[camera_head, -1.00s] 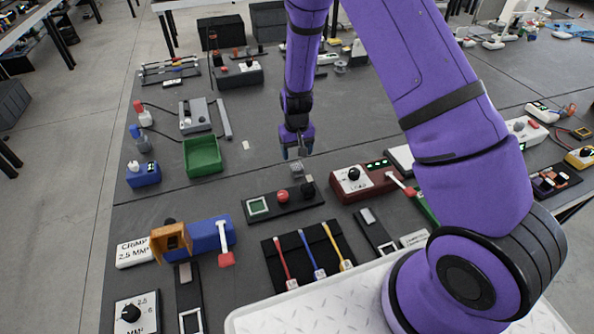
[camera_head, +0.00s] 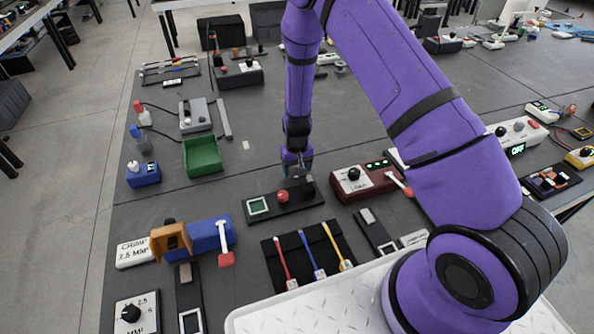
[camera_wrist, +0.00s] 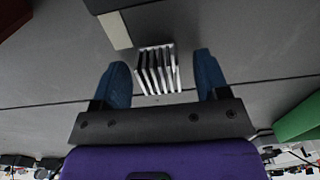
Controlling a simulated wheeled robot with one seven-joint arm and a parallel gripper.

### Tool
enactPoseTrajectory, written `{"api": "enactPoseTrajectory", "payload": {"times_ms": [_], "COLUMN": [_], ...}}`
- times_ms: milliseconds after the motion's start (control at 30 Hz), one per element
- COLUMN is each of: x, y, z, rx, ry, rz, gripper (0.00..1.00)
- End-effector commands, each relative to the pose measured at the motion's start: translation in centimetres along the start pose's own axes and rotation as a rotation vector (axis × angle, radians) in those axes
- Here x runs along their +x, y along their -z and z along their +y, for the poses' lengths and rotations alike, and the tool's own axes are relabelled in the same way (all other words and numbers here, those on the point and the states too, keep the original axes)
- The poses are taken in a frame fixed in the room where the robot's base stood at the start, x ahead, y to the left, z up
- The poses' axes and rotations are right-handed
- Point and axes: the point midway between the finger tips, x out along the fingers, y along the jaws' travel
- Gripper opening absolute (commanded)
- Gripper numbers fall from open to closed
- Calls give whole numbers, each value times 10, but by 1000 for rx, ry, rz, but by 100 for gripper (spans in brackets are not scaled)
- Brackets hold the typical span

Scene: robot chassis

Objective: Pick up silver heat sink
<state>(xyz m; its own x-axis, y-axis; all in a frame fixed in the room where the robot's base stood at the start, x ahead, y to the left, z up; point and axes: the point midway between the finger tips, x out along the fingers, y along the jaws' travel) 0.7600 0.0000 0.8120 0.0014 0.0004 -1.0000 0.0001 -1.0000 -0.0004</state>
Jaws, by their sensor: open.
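The silver heat sink (camera_wrist: 158,72) is a small finned block on the dark table top. In the wrist view it lies between the two blue fingertips of my gripper (camera_wrist: 161,63), with a gap on each side. My gripper is open and points down over it. In the head view my gripper (camera_head: 297,165) is low, just behind the black panel with a red button, and it hides most or all of the heat sink. I cannot tell the exact height of the fingertips above the table.
A black panel with a red button (camera_head: 283,196) lies just in front of my gripper. A dark red box with a dial (camera_head: 355,182) is to its right. A green bin (camera_head: 203,156) stands to the left. The table between bin and gripper is mostly clear.

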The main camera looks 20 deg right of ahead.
Motion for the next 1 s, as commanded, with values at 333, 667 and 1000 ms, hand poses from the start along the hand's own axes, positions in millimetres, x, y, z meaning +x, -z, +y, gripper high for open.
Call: {"api": "enactPoseTrajectory", "payload": {"times_ms": [333,667,1000], "x": [0,-9,-68], "y": [0,1,1], "z": [0,0,-1], "rx": [0,0,-1], "ry": [0,0,0], "rz": [0,1,3], "gripper": [14,14,14]}}
